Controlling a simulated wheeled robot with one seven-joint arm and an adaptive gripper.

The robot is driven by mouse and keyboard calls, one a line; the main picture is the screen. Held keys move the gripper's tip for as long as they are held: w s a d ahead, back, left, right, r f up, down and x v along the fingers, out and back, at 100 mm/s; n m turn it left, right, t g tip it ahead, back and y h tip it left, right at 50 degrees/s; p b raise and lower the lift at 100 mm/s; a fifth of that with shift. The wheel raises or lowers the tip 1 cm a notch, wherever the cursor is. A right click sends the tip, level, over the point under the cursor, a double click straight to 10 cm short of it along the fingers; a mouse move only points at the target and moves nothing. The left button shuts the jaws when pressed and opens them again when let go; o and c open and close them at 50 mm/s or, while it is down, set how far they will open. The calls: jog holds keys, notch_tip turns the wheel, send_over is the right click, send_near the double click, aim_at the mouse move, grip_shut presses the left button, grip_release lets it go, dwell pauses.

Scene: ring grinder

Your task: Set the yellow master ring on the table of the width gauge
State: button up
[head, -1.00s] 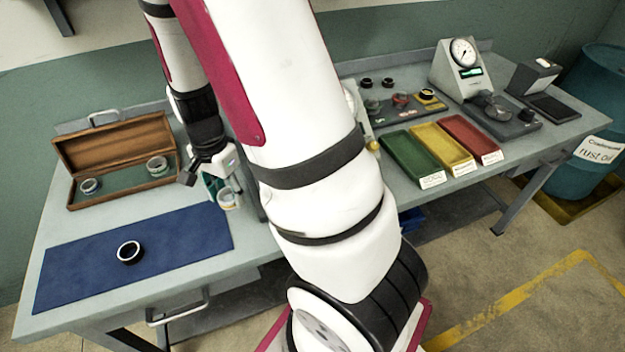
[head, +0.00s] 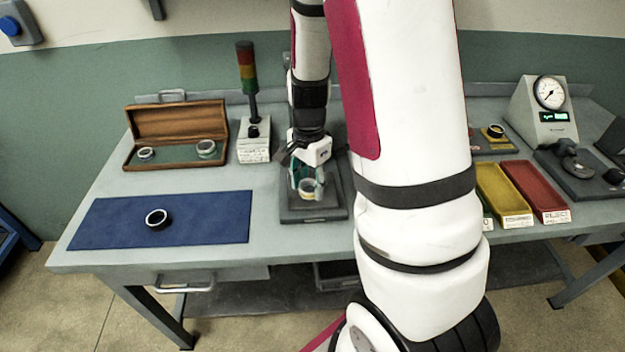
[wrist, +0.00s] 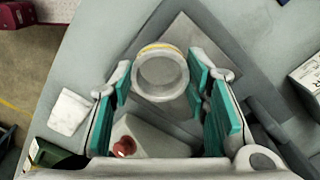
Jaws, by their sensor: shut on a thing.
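My gripper (head: 307,178) is shut on a pale metallic ring with a yellow band, the yellow master ring (head: 308,189). In the wrist view the ring (wrist: 161,77) sits between the teal finger pads (wrist: 160,88), its opening facing the camera and the yellow band on its far rim. Below it is the dark grey base plate (head: 296,215) of a bench device, probably the width gauge. My gripper and arm hide most of that device. I cannot tell whether the ring touches it. A grey block with a red knob (wrist: 124,147) shows near the fingers.
A stack light (head: 247,70) on a labelled block stands left of my gripper, near an open wooden case (head: 175,120) with two rings. A dial gauge (head: 545,115), yellow tray (head: 502,196) and red tray (head: 536,190) are right.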

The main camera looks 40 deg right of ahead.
aim_at(312, 189)
jog(key=w+d, duration=0.3)
jog(key=shift+w+d+f, duration=0.2)
jog(key=shift+w+f, duration=0.05)
jog(key=shift+f+p, duration=0.35)
jog(key=shift+f, duration=1.35)
jog(key=shift+f, duration=0.1)
jog(key=o, duration=1.2)
jog(key=shift+f, duration=0.1)
